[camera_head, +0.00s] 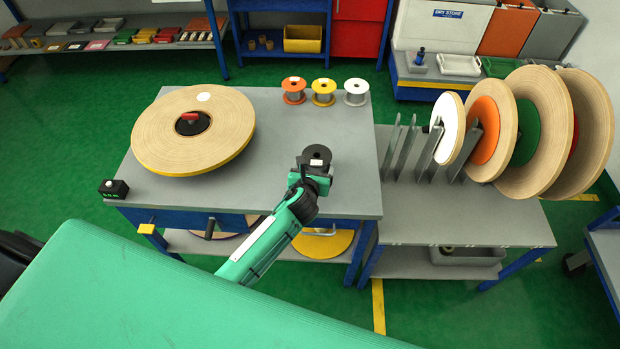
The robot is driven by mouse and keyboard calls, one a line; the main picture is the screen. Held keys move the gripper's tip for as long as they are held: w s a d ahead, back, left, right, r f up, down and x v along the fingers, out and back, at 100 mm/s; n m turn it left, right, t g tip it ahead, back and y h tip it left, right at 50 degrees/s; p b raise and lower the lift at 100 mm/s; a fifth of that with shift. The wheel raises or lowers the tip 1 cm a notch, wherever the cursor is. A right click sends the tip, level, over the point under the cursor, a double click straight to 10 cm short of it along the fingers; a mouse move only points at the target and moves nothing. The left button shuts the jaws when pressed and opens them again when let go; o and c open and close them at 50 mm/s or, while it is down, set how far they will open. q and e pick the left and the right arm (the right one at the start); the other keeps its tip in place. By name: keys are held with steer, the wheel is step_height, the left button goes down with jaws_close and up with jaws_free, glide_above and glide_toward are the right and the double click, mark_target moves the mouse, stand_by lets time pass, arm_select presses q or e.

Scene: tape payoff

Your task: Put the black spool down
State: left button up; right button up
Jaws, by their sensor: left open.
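The black spool (317,153) is on the grey table, near its right side, with its dark round top showing. My left gripper (316,168) reaches in from the lower left and is at the near side of the spool. It is open. The gripper hides the near part of the spool, and I cannot tell whether the fingers touch it. My right gripper is not in view.
Orange (294,90), yellow (323,92) and white (356,92) spools stand at the table's back edge. A large tape roll (160,140) lies at the left. A rack (440,150) of upright rolls is at the right. The table's front middle is clear.

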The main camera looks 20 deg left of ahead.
arm_select(q)
steer(key=v, duration=0.8)
steer(key=shift+s+r, duration=0.1)
steer(key=shift+s, duration=0.15)
